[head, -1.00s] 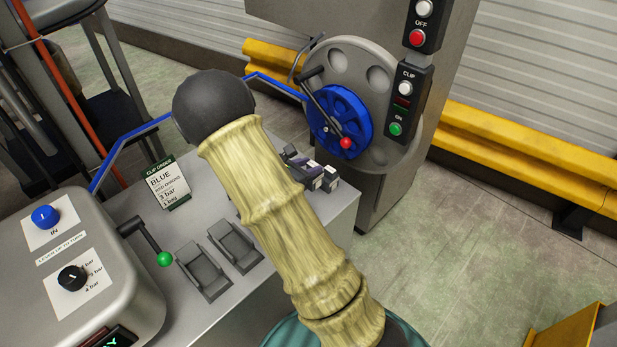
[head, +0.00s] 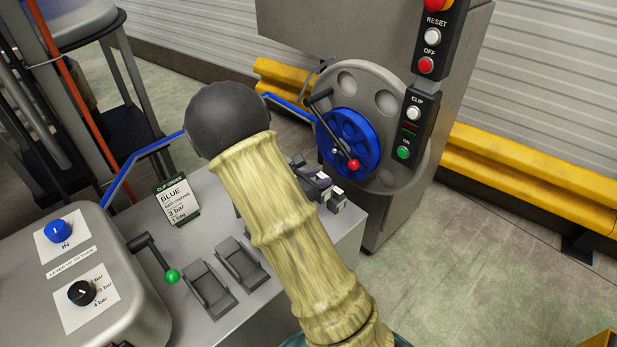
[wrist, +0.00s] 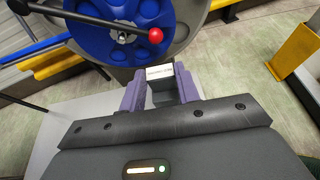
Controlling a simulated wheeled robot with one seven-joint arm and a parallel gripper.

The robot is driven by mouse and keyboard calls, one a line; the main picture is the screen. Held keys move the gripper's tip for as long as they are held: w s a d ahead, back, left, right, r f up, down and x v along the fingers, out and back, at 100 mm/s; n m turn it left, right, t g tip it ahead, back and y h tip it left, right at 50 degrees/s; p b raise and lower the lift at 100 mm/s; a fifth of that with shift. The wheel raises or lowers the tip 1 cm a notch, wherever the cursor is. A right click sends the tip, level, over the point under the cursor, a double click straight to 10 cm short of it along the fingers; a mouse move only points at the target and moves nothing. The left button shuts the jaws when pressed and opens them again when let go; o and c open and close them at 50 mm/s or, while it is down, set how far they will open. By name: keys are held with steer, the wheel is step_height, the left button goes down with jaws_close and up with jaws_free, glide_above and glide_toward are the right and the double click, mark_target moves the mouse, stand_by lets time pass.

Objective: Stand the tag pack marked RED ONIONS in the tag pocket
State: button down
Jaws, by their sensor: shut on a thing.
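My gripper (wrist: 160,88) shows two purple fingers in the wrist view. They are shut on a small grey pack (wrist: 160,73) with a white label, whose print is too small to read surely. In the head view my gripper (head: 312,182) is partly hidden behind my arm, near the bench's far right corner. A white-topped block (head: 337,200) shows beside it there. Two grey slanted holders, a left one (head: 209,291) and a right one (head: 241,262), stand empty on the bench, to the left of my arm. I cannot tell which thing is the tag pocket.
A clip order card (head: 176,201) reading BLUE, red onions, stands on the bench. A green-knobbed lever (head: 172,277) is left of the holders, beside a grey control box (head: 115,310). The blue wheel (head: 348,145) with a red-knobbed crank is beyond my gripper. My arm hides the bench's middle.

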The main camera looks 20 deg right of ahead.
steer(key=s+r+m+g+p, duration=0.2)
steer(key=r+m+g+p, duration=0.1)
steer(key=r+p, duration=0.7)
steer(key=s+r+m+g+p, duration=0.3)
steer(key=r+g+p, duration=0.2)
steer(key=r+p, duration=0.6)
steer(key=shift+s+r+m, duration=0.3)
steer(key=shift+r+m, duration=0.1)
steer(key=shift+r, duration=0.3)
steer(key=shift+w+a, duration=0.1)
steer(key=shift+w, duration=0.05)
